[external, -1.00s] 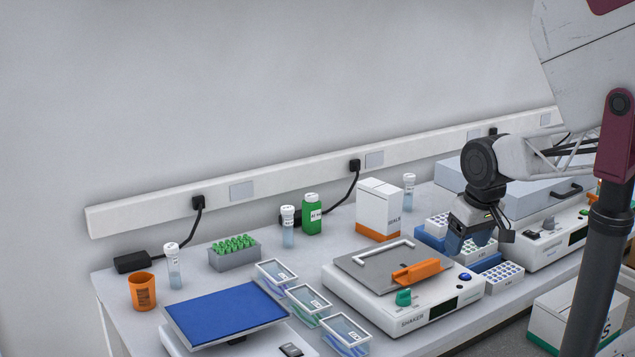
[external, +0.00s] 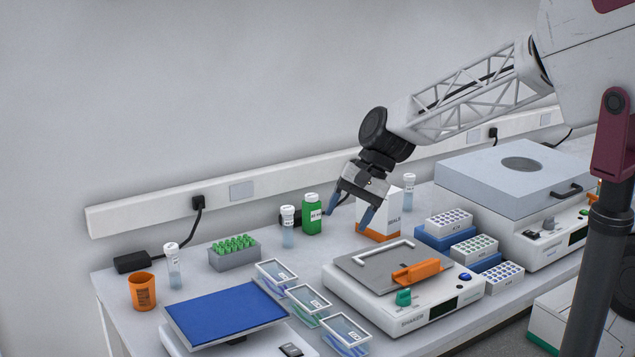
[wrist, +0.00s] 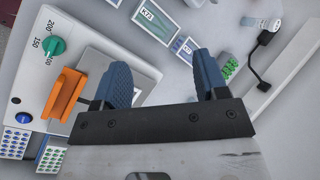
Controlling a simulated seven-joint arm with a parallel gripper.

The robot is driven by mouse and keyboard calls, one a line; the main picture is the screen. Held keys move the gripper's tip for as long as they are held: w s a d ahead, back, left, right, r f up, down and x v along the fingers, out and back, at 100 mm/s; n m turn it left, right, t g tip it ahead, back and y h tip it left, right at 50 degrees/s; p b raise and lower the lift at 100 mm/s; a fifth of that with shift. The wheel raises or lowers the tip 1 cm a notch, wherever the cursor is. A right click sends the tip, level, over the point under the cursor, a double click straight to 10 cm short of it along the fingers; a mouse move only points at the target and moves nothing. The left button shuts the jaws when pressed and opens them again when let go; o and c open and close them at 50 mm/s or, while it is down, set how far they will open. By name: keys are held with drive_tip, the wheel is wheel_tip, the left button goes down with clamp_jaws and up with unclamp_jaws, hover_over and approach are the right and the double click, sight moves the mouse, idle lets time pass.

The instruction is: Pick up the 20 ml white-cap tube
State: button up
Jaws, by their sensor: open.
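Three white-cap tubes stand upright on the bench in the external view. One (external: 173,268) is at the left beside the orange beaker, one (external: 288,230) is left of the green bottle, and one (external: 409,193) is behind the white-and-orange box. Their volume marks are too small to read. My gripper (external: 348,214) is open and empty, in the air in front of the white-and-orange box and right of the green bottle. In the wrist view my gripper (wrist: 163,82) has its blue fingers apart with nothing between them. A white-cap tube (wrist: 265,38) shows there at upper right.
The shaker (external: 405,300) with an orange clamp lies below my gripper. The green bottle (external: 312,214), white-and-orange box (external: 379,211), green-cap rack (external: 234,260), orange beaker (external: 142,291) and clear boxes (external: 309,304) stand around. Several vial racks (external: 474,252) are at right.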

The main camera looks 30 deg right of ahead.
drive_tip(key=w+a+f+m+y, duration=0.25)
drive_tip(key=w+a, duration=0.25)
drive_tip(key=w, duration=0.3)
drive_tip(key=w+a+f+m+y, duration=0.2)
drive_tip(key=w+a+m, duration=0.1)
drive_tip(key=w+a, duration=0.4)
drive_tip(key=m+y, duration=0.3)
drive_tip(key=m, duration=0.3)
approach(172, 257)
drive_tip(key=shift+w+a+f+t, duration=0.3)
drive_tip(key=shift+w+a+f, duration=0.2)
drive_tip(key=shift+a+f, duration=0.25)
drive_tip(key=shift+a, duration=0.1)
drive_tip(key=shift+x, duration=1.2)
drive_tip(key=shift+a, duration=0.1)
drive_tip(key=shift+x, duration=2.55)
drive_tip(key=shift+w+f, duration=0.1)
drive_tip(key=shift+c, duration=0.3)
drive_tip(key=c, duration=0.9)
